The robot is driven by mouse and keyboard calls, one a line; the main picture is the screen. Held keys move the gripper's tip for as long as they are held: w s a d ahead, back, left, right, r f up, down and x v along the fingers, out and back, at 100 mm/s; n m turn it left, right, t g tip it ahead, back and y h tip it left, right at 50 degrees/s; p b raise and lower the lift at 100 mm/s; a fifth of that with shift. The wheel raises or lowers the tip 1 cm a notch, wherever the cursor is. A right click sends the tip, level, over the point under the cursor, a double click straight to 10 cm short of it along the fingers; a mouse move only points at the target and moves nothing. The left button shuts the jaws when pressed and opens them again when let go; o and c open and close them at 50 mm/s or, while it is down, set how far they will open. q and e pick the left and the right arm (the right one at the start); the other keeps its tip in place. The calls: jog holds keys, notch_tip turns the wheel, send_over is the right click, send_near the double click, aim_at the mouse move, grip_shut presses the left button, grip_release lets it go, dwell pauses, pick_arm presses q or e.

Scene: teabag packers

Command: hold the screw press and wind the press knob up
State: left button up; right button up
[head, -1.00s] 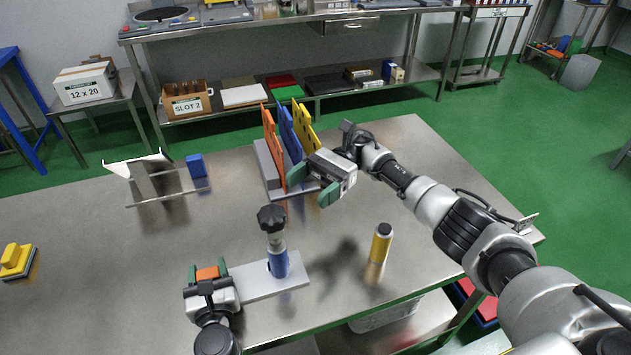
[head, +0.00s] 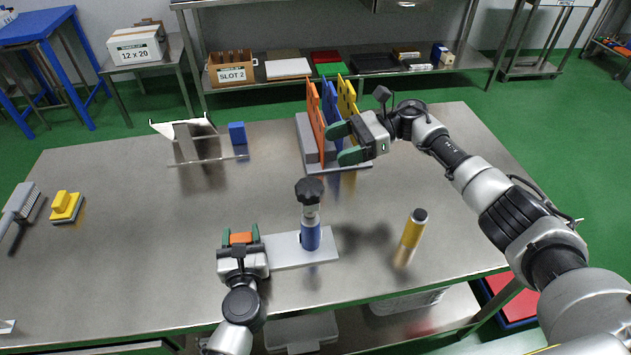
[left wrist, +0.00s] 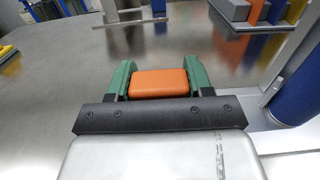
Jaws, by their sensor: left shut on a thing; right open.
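The screw press stands on the steel table: a pale base plate (head: 285,252), a blue body (head: 310,236) and a black press knob (head: 310,190) on top. The blue body also shows at the right edge of the left wrist view (left wrist: 297,95). My left gripper (head: 240,237) is shut on the orange block (left wrist: 159,83) at the plate's left end, with a green finger on either side. My right gripper (head: 343,143) is open and empty, above and behind the knob, near the rack. The knob is clear of both grippers.
A rack (head: 308,140) with orange, blue and yellow boards stands behind the press. A yellow cylinder with a black cap (head: 413,230) stands to its right. A metal stand (head: 185,150) and a blue block (head: 237,134) are at the back left.

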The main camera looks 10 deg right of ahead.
jog(key=w+d+r+m+t+h, duration=0.3)
jog(key=w+r+m+t+h, duration=0.3)
jog(key=w+t, duration=0.7)
jog(key=s+a+r+m+t+h, duration=0.2)
jog(key=s+m+t+h, duration=0.5)
jog(key=s, duration=0.4)
jog(key=s+a+r+m+t+h, duration=0.1)
jog(key=s+m+t+h, duration=0.55)
jog(key=s+h, duration=0.4)
jog(key=g+y, duration=0.7)
send_near(312, 197)
jog(key=w, duration=1.2)
jog(key=shift+w+d, duration=0.15)
jog(key=shift+d, duration=0.1)
jog(key=shift+c, duration=0.3)
